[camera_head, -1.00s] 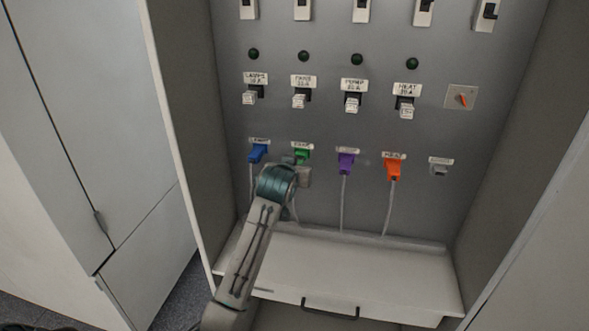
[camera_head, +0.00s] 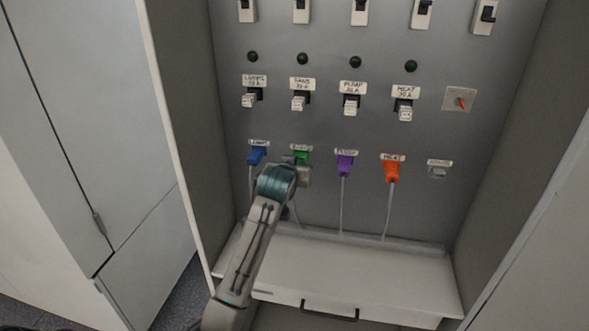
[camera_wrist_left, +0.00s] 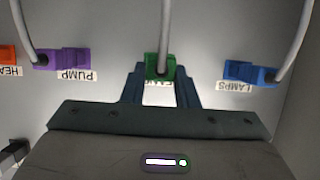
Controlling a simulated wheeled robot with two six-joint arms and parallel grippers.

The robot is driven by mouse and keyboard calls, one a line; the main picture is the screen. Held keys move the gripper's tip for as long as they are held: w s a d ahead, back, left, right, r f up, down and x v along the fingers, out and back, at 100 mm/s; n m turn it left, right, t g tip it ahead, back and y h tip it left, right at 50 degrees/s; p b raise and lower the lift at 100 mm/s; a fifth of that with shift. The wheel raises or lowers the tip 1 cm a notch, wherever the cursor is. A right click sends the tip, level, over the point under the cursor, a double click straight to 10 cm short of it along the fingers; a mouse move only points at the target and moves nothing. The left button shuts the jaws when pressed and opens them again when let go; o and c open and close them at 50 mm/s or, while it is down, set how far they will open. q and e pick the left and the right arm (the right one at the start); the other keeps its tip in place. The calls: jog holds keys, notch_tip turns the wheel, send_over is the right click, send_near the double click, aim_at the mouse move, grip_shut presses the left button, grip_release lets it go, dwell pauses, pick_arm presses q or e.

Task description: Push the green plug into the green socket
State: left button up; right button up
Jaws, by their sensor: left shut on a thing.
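The green plug (camera_wrist_left: 159,68) sits between the two fingers of my left gripper (camera_wrist_left: 160,88) in the left wrist view, with its grey cable running up across the picture. My left gripper is shut on it, close against the panel. In the head view a bit of the green plug (camera_head: 301,153) shows above my gripper (camera_head: 297,167), right under the FANS label. The green socket is hidden behind the plug and the gripper, so how deep the plug sits cannot be told. My right gripper is not in view.
A blue plug (camera_head: 256,155) is to the left and a purple plug (camera_head: 345,163) and an orange plug (camera_head: 392,169) are to the right, each with a hanging cable. A grey socket (camera_head: 438,172) is at far right. A shelf (camera_head: 350,268) lies below.

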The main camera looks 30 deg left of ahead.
pick_arm(q)
jog(key=shift+p, duration=0.4)
dwell(0.4)
jog(key=shift+w+a, duration=0.15)
jog(key=shift+w, duration=0.6)
dwell(0.5)
jog(key=o, duration=1)
jog(key=shift+s, duration=0.1)
